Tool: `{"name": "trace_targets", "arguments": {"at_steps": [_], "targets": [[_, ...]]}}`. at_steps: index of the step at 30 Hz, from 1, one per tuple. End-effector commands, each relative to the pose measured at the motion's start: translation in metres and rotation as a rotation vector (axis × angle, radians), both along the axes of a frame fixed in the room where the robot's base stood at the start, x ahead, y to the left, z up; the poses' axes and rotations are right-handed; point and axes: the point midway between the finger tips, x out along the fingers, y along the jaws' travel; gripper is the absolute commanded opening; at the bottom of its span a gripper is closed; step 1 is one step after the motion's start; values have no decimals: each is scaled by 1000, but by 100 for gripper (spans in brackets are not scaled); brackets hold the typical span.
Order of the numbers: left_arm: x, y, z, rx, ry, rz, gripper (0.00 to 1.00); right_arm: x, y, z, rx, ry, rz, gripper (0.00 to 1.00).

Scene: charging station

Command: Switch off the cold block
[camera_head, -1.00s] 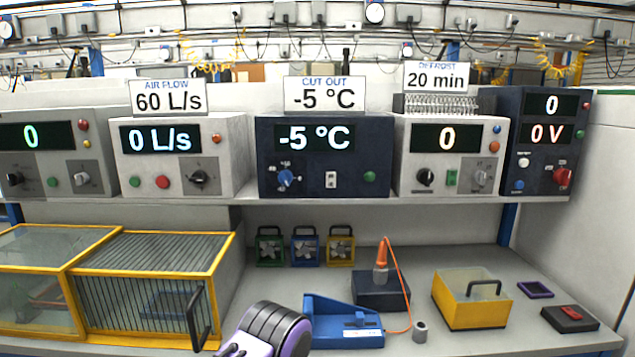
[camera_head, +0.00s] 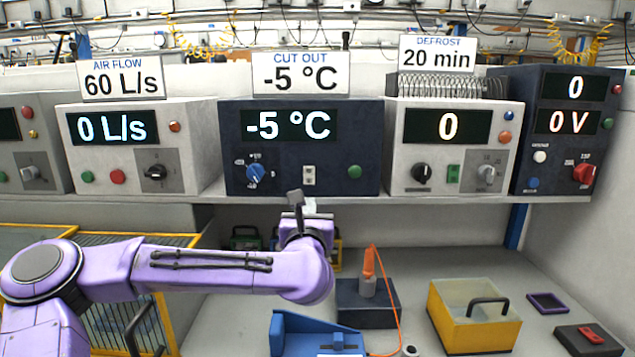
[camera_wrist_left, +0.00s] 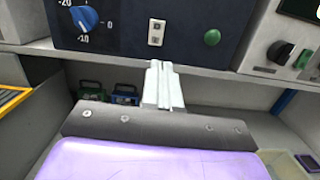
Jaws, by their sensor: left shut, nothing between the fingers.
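The dark blue unit (camera_head: 370,120) under the "CUT OUT -5 °C" sign stands on the shelf; no label on it reads cold block. Its display (camera_head: 289,125) shows -5 °C. It has a blue dial (camera_head: 255,174), a small pale rocker switch (camera_head: 309,175) and a green button (camera_head: 355,172). The left wrist view also shows the switch (camera_wrist_left: 156,33). My left gripper (camera_head: 309,205) is shut and empty, just below and in front of the switch, apart from it as far as I can tell. Its pale fingers (camera_wrist_left: 160,70) point at the panel under the switch. My right gripper is out of view.
Grey units with dials stand on both sides along the shelf edge (camera_head: 430,198). Below, a dark block (camera_head: 350,318) holds an orange-handled probe (camera_head: 368,265), beside a blue device (camera_head: 290,335) and a yellow box (camera_head: 440,315). A yellow-framed cage (camera_head: 165,310) is behind my arm.

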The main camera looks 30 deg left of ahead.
Motion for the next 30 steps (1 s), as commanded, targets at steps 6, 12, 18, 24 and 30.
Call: {"name": "trace_targets", "arguments": {"at_steps": [6,12,18,24,30], "targets": [[-1,4,8,-29,-28,6,0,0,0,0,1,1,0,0],[2,5,9,-26,-25,6,0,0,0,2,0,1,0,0],[28,22,15,-23,-20,10,0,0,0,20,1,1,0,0],[66,45,20,-21,-19,9,0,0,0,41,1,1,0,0],[99,65,25,-22,-20,8,0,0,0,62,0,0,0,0]]}}
